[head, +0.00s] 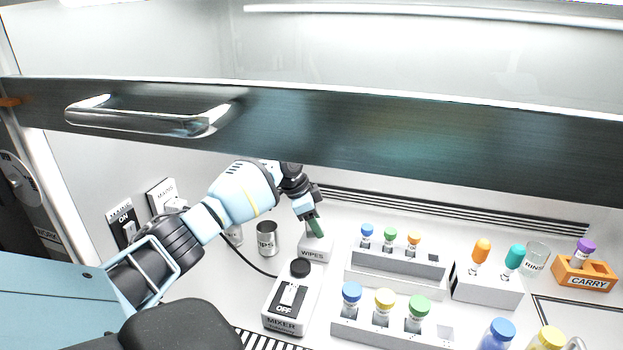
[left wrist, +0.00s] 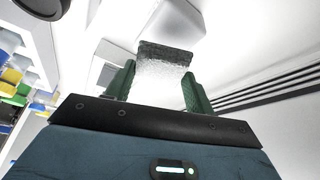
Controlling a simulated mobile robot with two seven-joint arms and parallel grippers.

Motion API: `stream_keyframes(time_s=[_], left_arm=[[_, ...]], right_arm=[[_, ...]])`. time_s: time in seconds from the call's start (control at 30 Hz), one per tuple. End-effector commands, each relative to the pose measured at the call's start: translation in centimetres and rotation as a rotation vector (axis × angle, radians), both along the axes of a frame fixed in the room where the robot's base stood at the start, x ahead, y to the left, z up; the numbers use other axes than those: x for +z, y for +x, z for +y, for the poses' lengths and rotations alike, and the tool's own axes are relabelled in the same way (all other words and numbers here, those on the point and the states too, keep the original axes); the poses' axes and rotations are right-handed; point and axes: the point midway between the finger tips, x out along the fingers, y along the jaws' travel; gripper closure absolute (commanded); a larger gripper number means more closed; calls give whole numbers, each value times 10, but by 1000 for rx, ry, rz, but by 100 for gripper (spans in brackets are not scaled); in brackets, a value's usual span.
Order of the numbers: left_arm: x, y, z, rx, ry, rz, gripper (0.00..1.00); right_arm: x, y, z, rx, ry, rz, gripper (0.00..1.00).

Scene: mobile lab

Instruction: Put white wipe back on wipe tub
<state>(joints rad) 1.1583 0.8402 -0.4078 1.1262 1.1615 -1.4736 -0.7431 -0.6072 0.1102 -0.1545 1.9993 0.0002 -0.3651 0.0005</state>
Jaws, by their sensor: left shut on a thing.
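The wipe tub (head: 312,254) is a small white box marked WIPES at the back of the work surface, below the fume hood sash. My left gripper (head: 316,226) points down right over the tub and hides part of its top. In the left wrist view its green fingers (left wrist: 161,92) are shut on the white wipe (left wrist: 160,74), a pale textured cloth with a grey shaded edge. The wipe cannot be made out in the head view. I cannot tell whether it touches the tub. My right gripper is not in view.
The mixer (head: 291,298) with its OFF switch stands in front of the tub. A metal tips can (head: 267,240) is to the left. Vial racks (head: 396,272) stand close on the right. The sash (head: 330,135) crosses above my left arm.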

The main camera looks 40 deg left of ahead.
Motion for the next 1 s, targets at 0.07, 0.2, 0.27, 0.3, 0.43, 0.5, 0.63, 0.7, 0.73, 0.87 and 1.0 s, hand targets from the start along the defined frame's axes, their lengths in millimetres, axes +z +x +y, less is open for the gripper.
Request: stream_keyframes(time_s=[0.07,0.2,0.27,0.3,0.43,0.5,0.63,0.7,0.73,0.87,1.0], left_arm=[[-17,-1,0,0,-1,6,65],[-29,0,0,-1,0,3,65],[-31,0,0,-1,0,3,65],[-31,0,0,0,1,2,65],[-31,0,0,0,1,2,65],[-31,0,0,0,1,2,65],[-34,0,0,0,0,3,65],[-36,0,0,0,0,3,65],[-37,0,0,0,0,3,65],[-38,0,0,1,0,2,40],[-38,0,0,0,1,2,25]], right_arm=[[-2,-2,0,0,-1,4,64],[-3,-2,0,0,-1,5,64],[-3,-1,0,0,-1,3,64],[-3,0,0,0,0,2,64],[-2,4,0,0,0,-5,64],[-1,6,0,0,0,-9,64],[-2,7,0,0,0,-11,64],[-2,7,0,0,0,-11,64],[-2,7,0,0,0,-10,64],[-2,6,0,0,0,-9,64],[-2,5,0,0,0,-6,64]])
